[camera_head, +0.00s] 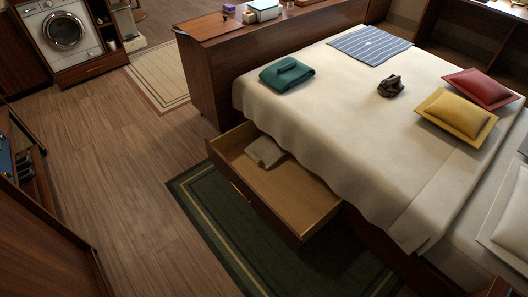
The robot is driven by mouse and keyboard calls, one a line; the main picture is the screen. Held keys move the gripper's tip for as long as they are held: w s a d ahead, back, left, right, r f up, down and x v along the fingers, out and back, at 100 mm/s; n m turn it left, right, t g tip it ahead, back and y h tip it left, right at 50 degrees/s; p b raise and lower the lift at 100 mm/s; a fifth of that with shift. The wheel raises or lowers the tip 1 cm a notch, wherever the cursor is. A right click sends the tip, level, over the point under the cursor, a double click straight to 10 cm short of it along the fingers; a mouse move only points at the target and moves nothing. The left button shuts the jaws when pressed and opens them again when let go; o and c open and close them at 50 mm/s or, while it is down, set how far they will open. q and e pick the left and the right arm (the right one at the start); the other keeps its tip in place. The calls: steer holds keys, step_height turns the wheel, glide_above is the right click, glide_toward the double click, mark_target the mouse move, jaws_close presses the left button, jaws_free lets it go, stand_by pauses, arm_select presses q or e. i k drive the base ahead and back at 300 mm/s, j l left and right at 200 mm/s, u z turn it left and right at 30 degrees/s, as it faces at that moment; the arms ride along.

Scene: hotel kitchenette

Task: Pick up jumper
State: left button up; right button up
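A dark green folded garment (286,75), which looks like the jumper, lies on the near left corner of the bed (345,120). It is flat and folded, with nothing on top of it. A pale folded cloth (265,151) lies in the open drawer (293,196) under the bed; I cannot tell what kind of garment it is. Neither of my grippers shows in the head view.
The drawer juts out from the bed over a dark green rug (225,232). A wooden cabinet (205,85) stands at the bed's foot. A striped cloth (369,45), a dark crumpled item (391,86), a red cushion (480,88) and a yellow cushion (456,112) lie on the bed. The floor at left is clear.

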mark_target(265, 151)
steer(key=i+j+z, duration=0.1)
steer(key=z, duration=0.25)
steer(key=i+j+z, duration=0.1)
steer(key=z, duration=0.3)
steer(key=i+j+z, duration=0.15)
steer(key=j, duration=0.35)
steer(key=i+j+z, duration=0.2)
steer(key=j, duration=0.3)
steer(key=j+z, duration=0.15)
steer(key=j, duration=0.35)
steer(key=i+j+z, duration=0.2)
steer(key=j, duration=0.35)
steer(key=k+l, duration=0.05)
